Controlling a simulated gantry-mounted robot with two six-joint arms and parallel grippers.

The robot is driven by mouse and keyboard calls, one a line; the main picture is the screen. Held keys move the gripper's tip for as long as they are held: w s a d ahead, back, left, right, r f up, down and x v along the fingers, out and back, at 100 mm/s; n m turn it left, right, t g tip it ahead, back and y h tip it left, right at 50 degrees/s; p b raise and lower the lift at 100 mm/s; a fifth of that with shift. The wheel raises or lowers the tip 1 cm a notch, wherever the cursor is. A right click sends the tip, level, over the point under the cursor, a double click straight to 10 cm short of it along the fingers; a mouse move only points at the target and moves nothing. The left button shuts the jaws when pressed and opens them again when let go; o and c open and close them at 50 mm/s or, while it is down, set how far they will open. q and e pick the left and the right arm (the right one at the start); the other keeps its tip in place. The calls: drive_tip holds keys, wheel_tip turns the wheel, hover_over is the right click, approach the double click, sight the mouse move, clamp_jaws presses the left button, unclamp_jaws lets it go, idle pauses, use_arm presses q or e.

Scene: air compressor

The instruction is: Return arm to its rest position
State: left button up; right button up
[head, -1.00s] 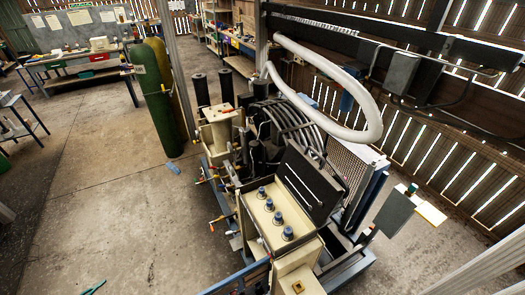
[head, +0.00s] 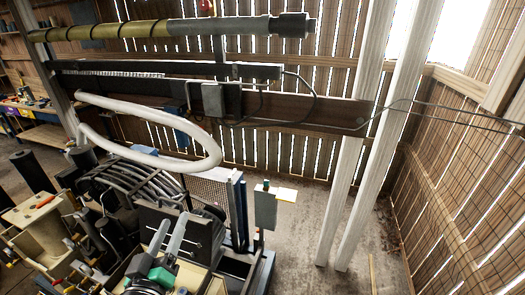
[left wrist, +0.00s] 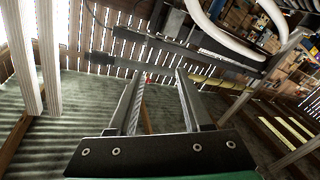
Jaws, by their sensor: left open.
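My left gripper (head: 174,222) shows at the bottom of the head view, with two grey fingers and green parts at their base. It points up, in front of the compressor's dark open lid (head: 206,238). The same gripper fills the lower middle of the left wrist view (left wrist: 160,72). Its two fingers stand apart with nothing between them. Most of the left arm is hidden below the frame. My right gripper is in neither current view.
The air compressor machine with its curved black hoses (head: 130,190) stands at lower left. A thick white hose (head: 215,150) loops above it. White posts (head: 352,180) stand at right, before the slatted wall. Bare floor (head: 310,275) lies between machine and posts.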

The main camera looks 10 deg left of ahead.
use_arm(q)
drive_tip(key=s+d+r+m+t+h, duration=0.1)
drive_tip(key=s+d+r+t, duration=0.1)
drive_tip(key=r, duration=0.6)
drive_tip(key=s+d+r+m+t, duration=0.1)
drive_tip(key=r+t, duration=0.1)
drive_tip(key=r, duration=0.6)
drive_tip(key=s+d+r+t+h, duration=0.1)
drive_tip(key=s+d+r+t, duration=0.1)
drive_tip(key=r, duration=0.5)
drive_tip(key=s+d+r+m+t+h, duration=0.1)
drive_tip(key=s+r+m+t+h, duration=0.1)
drive_tip(key=s+r+m, duration=0.3)
drive_tip(key=s+r+t, duration=0.1)
drive_tip(key=s+r, duration=0.2)
drive_tip(key=r, duration=0.2)
drive_tip(key=shift+s+d+m+h, duration=0.15)
drive_tip(key=shift+d+m+h, duration=0.2)
drive_tip(key=shift+m+h, duration=0.05)
wheel_tip(320, 180, down, 61)
drive_tip(key=y+b, duration=0.1)
drive_tip(key=b, duration=5.9)
drive_tip(key=shift+s+d, duration=0.3)
drive_tip(key=shift+d, duration=0.05)
drive_tip(key=shift+r, duration=0.2)
